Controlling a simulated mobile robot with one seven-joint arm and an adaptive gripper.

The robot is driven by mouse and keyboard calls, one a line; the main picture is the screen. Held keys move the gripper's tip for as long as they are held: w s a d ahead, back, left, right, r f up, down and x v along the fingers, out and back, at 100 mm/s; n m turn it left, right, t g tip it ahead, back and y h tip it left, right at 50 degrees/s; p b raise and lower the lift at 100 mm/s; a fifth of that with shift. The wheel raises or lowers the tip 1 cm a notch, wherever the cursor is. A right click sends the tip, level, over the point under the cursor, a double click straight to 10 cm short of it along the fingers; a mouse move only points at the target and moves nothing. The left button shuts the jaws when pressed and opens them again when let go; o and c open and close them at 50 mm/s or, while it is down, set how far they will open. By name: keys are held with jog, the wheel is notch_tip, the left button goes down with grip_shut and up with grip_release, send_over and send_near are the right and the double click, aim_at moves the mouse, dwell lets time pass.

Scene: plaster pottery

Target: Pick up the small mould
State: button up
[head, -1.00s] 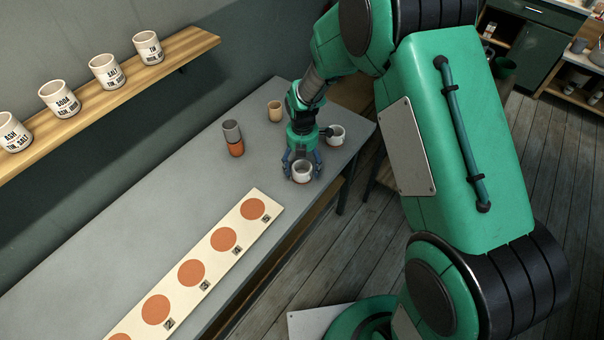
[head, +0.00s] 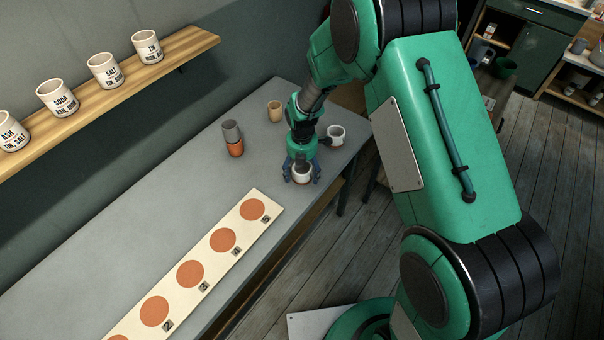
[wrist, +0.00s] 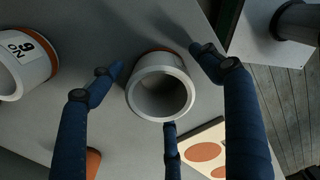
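A small pale cup-shaped mould (head: 302,177) with a reddish base stands on the grey bench near its front edge. My gripper (head: 302,181) is over it from above, with its blue fingers spread around it. In the wrist view the same mould (wrist: 160,70) shows its open, empty mouth between the fingers. The two side fingers look apart from its wall. The third finger's tip is close below its rim, and I cannot tell whether it touches. My gripper is open.
Another pale mould (head: 336,134) stands close behind on the right; its number label shows in the wrist view (wrist: 24,50). A grey cup on an orange one (head: 235,149) and a tan cup (head: 275,111) stand farther back. A board with orange discs (head: 190,274) lies in front.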

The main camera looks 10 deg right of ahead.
aim_at(303, 167)
jog(key=c, duration=1.7)
jog(key=shift+r, duration=0.1)
jog(key=shift+r, duration=0.55)
jog(key=shift+s+d+r+p, duration=0.1)
jog(key=shift+s+r+p, duration=0.15)
jog(key=shift+r, duration=0.4)
jog(key=shift+s+r+p, duration=0.1)
jog(key=shift+r+p, duration=0.15)
jog(key=shift+r, duration=0.35)
jog(key=s+d+r+p, duration=0.1)
jog(key=s+d, duration=0.1)
jog(key=s, duration=1.3)
jog(key=shift+d+p, duration=0.3)
jog(key=shift+d, duration=0.05)
jog(key=shift+r, duration=0.1)
